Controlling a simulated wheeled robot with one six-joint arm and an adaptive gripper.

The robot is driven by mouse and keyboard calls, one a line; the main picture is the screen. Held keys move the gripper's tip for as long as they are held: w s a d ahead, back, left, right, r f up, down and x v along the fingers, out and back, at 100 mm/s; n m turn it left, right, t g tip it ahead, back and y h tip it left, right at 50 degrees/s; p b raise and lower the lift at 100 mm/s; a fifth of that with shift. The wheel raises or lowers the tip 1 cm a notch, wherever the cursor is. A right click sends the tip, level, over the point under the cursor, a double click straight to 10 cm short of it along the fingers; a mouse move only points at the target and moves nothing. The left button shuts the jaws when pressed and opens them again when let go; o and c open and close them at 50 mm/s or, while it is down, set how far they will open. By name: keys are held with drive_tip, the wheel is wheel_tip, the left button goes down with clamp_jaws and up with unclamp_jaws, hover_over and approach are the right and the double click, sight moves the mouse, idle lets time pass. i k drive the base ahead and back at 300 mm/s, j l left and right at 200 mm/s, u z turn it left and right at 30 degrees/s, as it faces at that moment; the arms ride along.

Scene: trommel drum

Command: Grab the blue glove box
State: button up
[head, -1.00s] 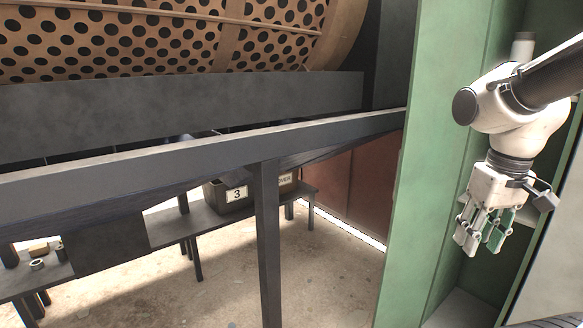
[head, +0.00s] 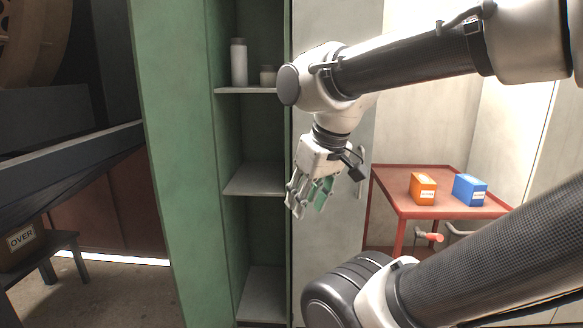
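The blue glove box (head: 469,190) stands on the right part of a red table (head: 393,183), on the right side of the head view. An orange box stands just left of it, with a small gap between them. My gripper (head: 307,205) hangs in front of the green cabinet, pointing down, well to the left of the blue box and apart from it. Its fingers are spread and nothing shows between them.
The orange box (head: 423,189) shares the table. The green cabinet (head: 185,150) has shelves with a white bottle (head: 238,63) and a small jar (head: 268,76). A bin marked OVER (head: 22,240) stands on a dark bench at the far left.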

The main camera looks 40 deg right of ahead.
sight(468, 189)
drive_tip(key=z, duration=2.2)
